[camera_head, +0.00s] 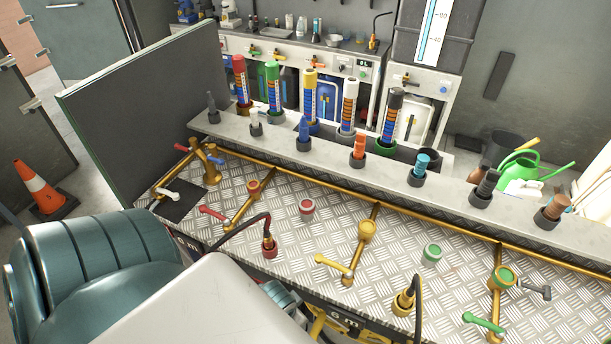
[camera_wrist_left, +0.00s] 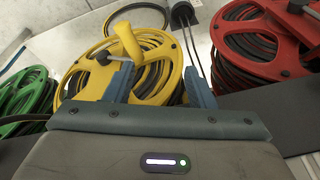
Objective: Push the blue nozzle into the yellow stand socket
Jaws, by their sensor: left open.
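The blue nozzle (camera_head: 304,130) stands upright in a dark holder on the grey ledge in the head view. The yellow stand (camera_head: 367,231) rises from a gold pipe on the treadplate bench, in front of the ledge. Its socket opening is too small to make out. My left gripper (camera_wrist_left: 155,86) is open in the left wrist view, with nothing gripped between its fingers. A yellow reel (camera_wrist_left: 172,62) with a yellow crank handle (camera_wrist_left: 128,40) lies beyond its fingertips. The nozzle is not in the wrist view. My right gripper is not in view.
Other nozzles, including an orange one (camera_head: 359,146), stand along the ledge (camera_head: 330,146). Red (camera_head: 254,187) and green (camera_head: 504,277) stands flank the yellow one. Hose ends (camera_head: 268,244) and lever handles rise from the bench. A red reel (camera_wrist_left: 266,42) is at the wrist view's right.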

